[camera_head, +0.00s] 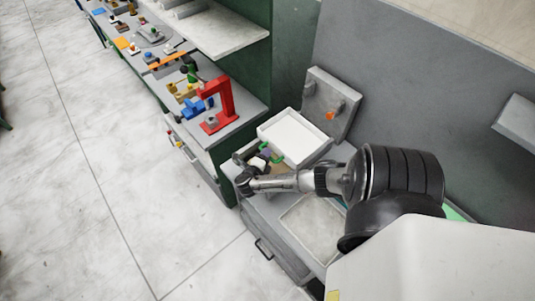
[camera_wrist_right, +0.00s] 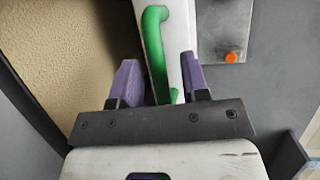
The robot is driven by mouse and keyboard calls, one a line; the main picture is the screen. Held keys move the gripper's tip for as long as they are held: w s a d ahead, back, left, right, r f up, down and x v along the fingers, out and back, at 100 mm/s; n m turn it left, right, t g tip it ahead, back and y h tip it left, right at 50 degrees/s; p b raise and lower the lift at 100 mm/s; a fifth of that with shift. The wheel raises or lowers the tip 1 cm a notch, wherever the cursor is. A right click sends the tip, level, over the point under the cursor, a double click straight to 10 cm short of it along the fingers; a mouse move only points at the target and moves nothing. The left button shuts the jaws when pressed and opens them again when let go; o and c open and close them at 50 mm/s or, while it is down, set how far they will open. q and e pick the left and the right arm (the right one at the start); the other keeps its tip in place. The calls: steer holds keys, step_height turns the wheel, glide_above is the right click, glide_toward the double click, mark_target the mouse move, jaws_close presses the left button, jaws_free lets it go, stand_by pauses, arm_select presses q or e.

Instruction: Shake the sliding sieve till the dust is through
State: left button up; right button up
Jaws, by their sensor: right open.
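The sliding sieve (camera_head: 293,137) is a white, shallow framed tray at the back of the bench. Its green handle (camera_head: 276,158) is on the near side, and the handle also shows as a green bar in the right wrist view (camera_wrist_right: 155,42). My right gripper (camera_head: 262,159) is at the handle. In the wrist view its two purple fingers (camera_wrist_right: 160,82) stand apart, one on each side of the green bar, with a gap at the left finger. A tan, grainy surface (camera_wrist_right: 50,45) lies beside the white frame. My left gripper is not in view.
A grey box with an orange knob (camera_head: 331,115) stands behind the sieve. A pale open tray (camera_head: 312,228) lies nearer on the bench, partly hidden by my right arm. A red press (camera_head: 220,105) and small items stand on the left shelf.

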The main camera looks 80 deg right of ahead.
steer(key=v, duration=1.2)
steer(key=shift+a, duration=0.1)
